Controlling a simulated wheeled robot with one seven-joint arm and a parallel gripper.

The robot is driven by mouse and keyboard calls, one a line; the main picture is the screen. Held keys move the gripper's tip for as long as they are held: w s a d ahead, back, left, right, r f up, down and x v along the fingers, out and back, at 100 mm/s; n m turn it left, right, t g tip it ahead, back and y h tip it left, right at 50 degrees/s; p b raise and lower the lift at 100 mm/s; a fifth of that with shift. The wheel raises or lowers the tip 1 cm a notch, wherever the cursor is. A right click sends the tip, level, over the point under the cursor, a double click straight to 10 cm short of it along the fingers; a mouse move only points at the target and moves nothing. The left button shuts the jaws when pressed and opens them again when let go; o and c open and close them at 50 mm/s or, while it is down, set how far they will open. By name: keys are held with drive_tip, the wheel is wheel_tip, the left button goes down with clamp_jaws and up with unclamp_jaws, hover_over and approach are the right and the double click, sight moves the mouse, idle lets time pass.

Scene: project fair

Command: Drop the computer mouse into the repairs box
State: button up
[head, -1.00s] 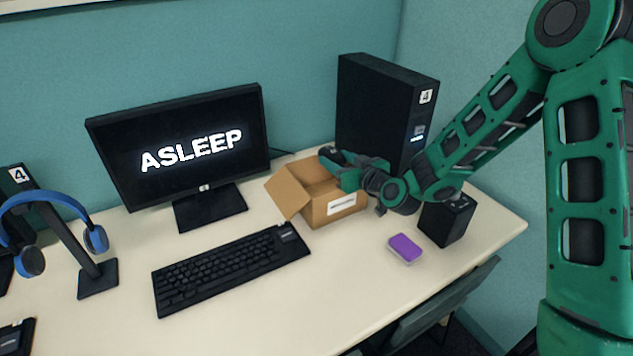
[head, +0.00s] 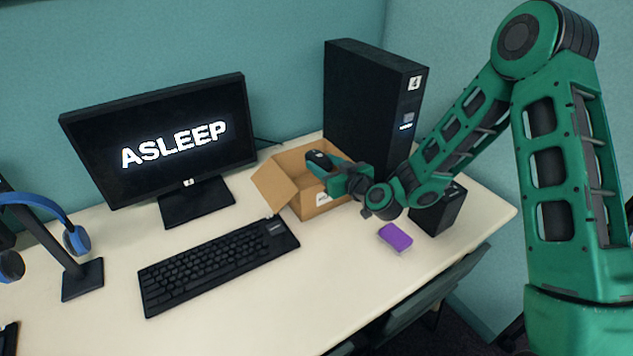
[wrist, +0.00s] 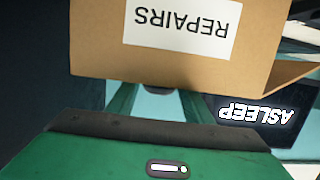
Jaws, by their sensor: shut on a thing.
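The cardboard repairs box (head: 308,208) stands open on the desk between the monitor and the black tower, one flap folded out to the left. Its REPAIRS label (wrist: 180,25) shows upside down in the wrist view. My gripper (head: 326,170) is shut on the dark computer mouse (head: 319,159), held at the box's opening. I cannot tell exactly how high the mouse is above the rim.
A tall black computer tower (head: 365,105) stands close behind the box. A small black box (head: 440,212) and a purple block (head: 396,237) lie to the right. The monitor (head: 165,140), keyboard (head: 215,267) and headphone stand (head: 82,280) are to the left. Front desk space is clear.

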drive_tip(key=o, duration=1.2)
drive_tip(key=shift+c, duration=0.2)
drive_tip(key=v, duration=1)
drive_tip(key=shift+s+d+r, duration=0.15)
drive_tip(key=shift+s+d, duration=0.05)
drive_tip(key=shift+d, duration=0.05)
